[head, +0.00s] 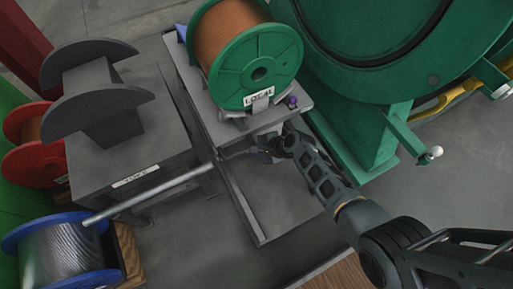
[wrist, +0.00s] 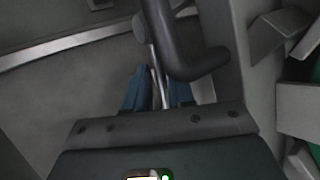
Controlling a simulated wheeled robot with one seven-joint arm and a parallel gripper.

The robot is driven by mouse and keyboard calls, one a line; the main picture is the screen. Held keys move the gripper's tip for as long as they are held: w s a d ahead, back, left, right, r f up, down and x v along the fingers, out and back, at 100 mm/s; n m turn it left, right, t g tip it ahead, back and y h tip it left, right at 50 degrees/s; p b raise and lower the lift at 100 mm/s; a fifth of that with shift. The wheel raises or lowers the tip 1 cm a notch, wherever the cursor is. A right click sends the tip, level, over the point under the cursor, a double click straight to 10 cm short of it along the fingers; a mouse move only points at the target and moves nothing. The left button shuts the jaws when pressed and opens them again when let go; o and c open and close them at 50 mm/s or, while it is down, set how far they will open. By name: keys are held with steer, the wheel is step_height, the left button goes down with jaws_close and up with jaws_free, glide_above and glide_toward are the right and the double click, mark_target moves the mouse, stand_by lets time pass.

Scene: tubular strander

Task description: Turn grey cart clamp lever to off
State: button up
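A grey cart (head: 222,128) carries a green-flanged spool (head: 258,75) of copper-coloured wire with a "LOCAL" label. My gripper (head: 272,150) is at the cart's near side, just below the spool, and hides part of it. In the wrist view, the two blue fingers (wrist: 160,92) point away from me with a narrow gap between them. Thin pale metal shows in that gap. A dark grey bent bar (wrist: 185,45), possibly the clamp lever, lies just beyond and above the fingertips. I cannot tell whether the fingers touch or hold anything.
A purple knob (head: 292,101) sits on the cart top. A grey stand (head: 125,150) with a dark spool-shaped block is at left, beside a long pale rod (head: 160,194). Red (head: 35,150) and blue (head: 60,255) spools stand further left. Green machinery (head: 365,110) rises at right.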

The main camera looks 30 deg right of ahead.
steer(key=p+v, duration=0.4)
steer(key=v, duration=0.3)
steer(key=shift+s+r, duration=0.2)
steer(key=shift+r, duration=0.1)
steer(key=shift+d, duration=0.1)
steer(key=shift+s+f, duration=0.1)
steer(key=shift+c, duration=1.3)
steer(key=s+n, duration=0.1)
steer(key=n, duration=0.1)
steer(key=s+a+n+t+b, duration=0.1)
steer(key=n, duration=0.2)
steer(key=a+n+h+b, duration=0.1)
steer(key=n, duration=0.1)
steer(key=shift+s+a+f+n+t, duration=0.1)
steer(key=shift+s+f+n+t, duration=0.2)
steer(key=shift+s+f, duration=0.1)
jaws_close()
steer(key=w+f+n+t+h+b, duration=0.1)
steer(key=w+f+n+t+b, duration=0.1)
steer(key=w+n+b, duration=0.3)
steer(key=a+n, duration=0.1)
steer(key=n, duration=0.3)
steer(key=shift+w+f+t, duration=0.25)
steer(key=shift+f+t, duration=0.15)
